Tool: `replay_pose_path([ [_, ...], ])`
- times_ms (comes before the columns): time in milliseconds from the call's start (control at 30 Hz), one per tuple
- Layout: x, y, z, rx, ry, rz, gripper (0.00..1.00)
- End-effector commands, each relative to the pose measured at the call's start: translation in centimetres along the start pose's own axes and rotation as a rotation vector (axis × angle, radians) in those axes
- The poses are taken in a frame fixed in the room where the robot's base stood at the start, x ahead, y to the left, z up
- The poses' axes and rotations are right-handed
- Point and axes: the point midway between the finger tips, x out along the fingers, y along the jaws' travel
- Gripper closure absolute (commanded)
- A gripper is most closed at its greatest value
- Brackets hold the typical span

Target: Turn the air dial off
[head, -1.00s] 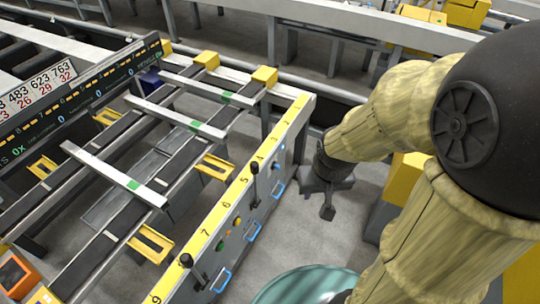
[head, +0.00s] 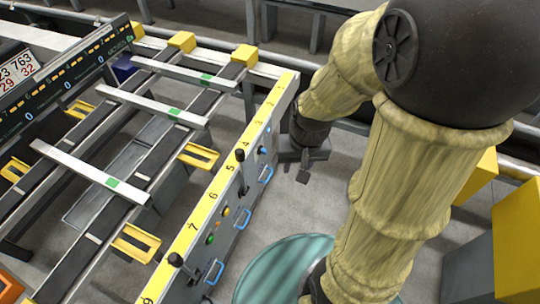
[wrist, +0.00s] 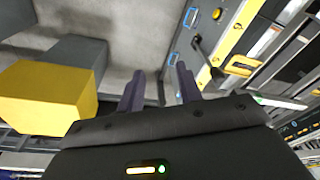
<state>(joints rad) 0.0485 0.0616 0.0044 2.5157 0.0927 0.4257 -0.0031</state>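The control panel (head: 232,195) runs along the side of the runout table, under a yellow numbered strip. It carries black-knobbed levers (head: 240,156), coloured buttons (head: 225,211) and small blue round controls (head: 262,150). I cannot read any label, so which control is the air dial is unclear. My gripper (head: 297,167) is beside the far end of the panel, apart from it. In the wrist view my gripper (wrist: 161,70) has its two dark fingers spread with nothing between them. A small blue round control (wrist: 172,59) shows just beyond the right fingertip.
Blue handles (head: 265,174) stick out from the panel's lower part. A teal round surface (head: 285,272) is at the bottom. Yellow-and-grey blocks (head: 518,230) stand at the right; a yellow block (wrist: 45,97) shows in the wrist view. Grey floor lies clear beside the panel.

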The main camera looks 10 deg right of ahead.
Motion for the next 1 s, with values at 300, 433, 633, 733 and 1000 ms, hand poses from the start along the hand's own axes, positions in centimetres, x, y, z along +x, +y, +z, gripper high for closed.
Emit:
replay_pose_path([
  [300,12.8,0.8,-0.1,0.488,-0.341,-0.202,0.65],
  [433,17.2,0.7,-1.3,0.686,-0.465,-0.34,0.65],
  [633,23.4,1.3,-4.7,0.967,-0.613,-0.609,0.65],
  [733,26.3,2.3,-7.0,1.092,-0.664,-0.769,0.65],
  [1000,33.5,8.7,-13.2,1.364,-0.697,-1.257,0.65],
])
